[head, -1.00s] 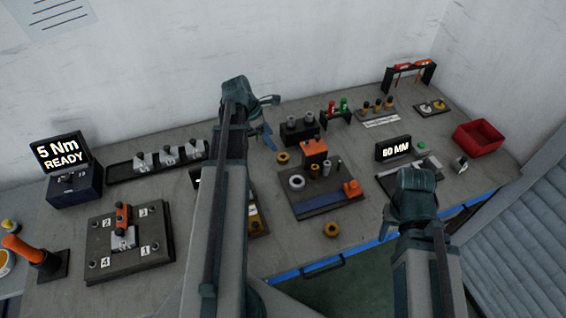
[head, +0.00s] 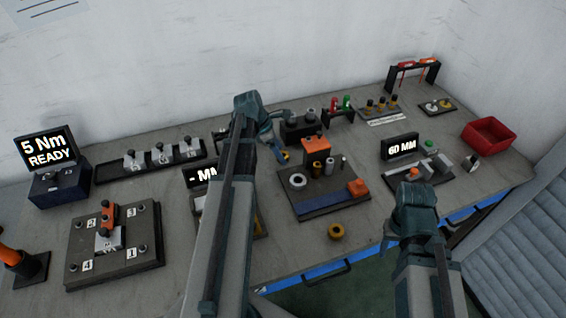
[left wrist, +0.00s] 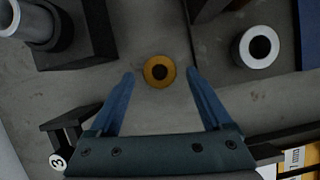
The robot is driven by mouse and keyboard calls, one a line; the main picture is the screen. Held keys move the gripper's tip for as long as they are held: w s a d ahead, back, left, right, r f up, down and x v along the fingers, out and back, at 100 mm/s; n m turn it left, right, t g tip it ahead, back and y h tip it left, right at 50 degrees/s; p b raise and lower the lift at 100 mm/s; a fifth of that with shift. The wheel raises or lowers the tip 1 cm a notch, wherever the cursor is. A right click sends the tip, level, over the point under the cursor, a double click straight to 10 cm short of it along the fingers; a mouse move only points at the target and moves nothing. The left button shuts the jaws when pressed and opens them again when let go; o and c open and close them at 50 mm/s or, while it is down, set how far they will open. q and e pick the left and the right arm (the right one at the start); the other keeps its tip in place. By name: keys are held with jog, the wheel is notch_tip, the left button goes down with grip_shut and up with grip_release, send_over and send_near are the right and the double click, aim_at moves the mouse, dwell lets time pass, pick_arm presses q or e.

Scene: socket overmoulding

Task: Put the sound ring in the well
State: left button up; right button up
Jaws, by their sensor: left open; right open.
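A yellow ring (left wrist: 160,72) lies flat on the bench, between and just beyond the fingertips of my open, empty left gripper (left wrist: 163,78) in the left wrist view. In the head view this ring (head: 284,156) is partly covered by my left gripper (head: 272,142). A second yellow ring (head: 336,231) lies near the bench's front edge. A silver ring (head: 298,181) sits on a dark fixture plate (head: 315,206); it also shows in the left wrist view (left wrist: 258,47). I cannot tell which ring is sound or which recess is the well. My right gripper (head: 413,200) is over the front edge, its fingers mostly hidden.
A black block (head: 302,130) stands just behind the left gripper. An orange-topped post (head: 315,144) rises from the fixture plate. A 60 MM display (head: 400,147) stands right of it, and a red bin (head: 488,138) is at the far right.

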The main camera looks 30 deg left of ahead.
pick_arm(q)
jog(key=shift+b+x, duration=0.3)
jog(key=shift+x, duration=0.45)
pick_arm(e)
jog(key=shift+f, duration=0.65)
pick_arm(q)
jog(key=shift+r, duration=0.1)
grip_shut()
pick_arm(e)
jog(key=shift+r, duration=0.1)
pick_arm(q)
notch_tip(320, 180, up, 10)
jog(key=p, duration=1)
pick_arm(e)
notch_tip(320, 180, up, 10)
